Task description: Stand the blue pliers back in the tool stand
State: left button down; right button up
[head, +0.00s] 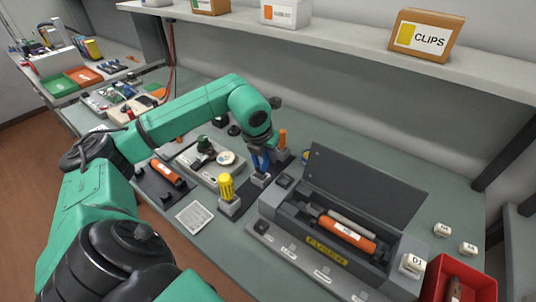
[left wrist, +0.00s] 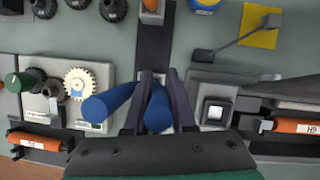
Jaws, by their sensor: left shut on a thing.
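The blue pliers (head: 260,161) are in my left gripper (head: 262,148). In the left wrist view the two thick blue handles of the pliers (left wrist: 158,108) splay apart, one between the fingers (left wrist: 158,80) and one at the left finger. The tool stand is a dark strip with grey socket blocks; its middle block (head: 260,180) is right under the pliers. The strip also shows in the left wrist view (left wrist: 155,45). The pliers' lower end is hidden, so I cannot tell whether it is inside the block. My right gripper is out of view.
A yellow-handled tool (head: 226,187) stands in the near block, an orange-handled one (head: 283,139) in the far block. An open dark printer (head: 330,215) with an orange cartridge is close on the right. A grey tray of parts (head: 210,162) is on the left.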

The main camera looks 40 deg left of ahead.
pick_arm(q)
jog(key=shift+f+b, duration=0.55)
jog(key=shift+f, duration=0.05)
dwell(0.3)
jog(key=c, duration=0.7)
grip_release()
jog(key=shift+r, duration=0.15)
jog(key=v, duration=1.4)
jog(key=shift+s+r, duration=0.15)
jog(key=shift+s, duration=0.1)
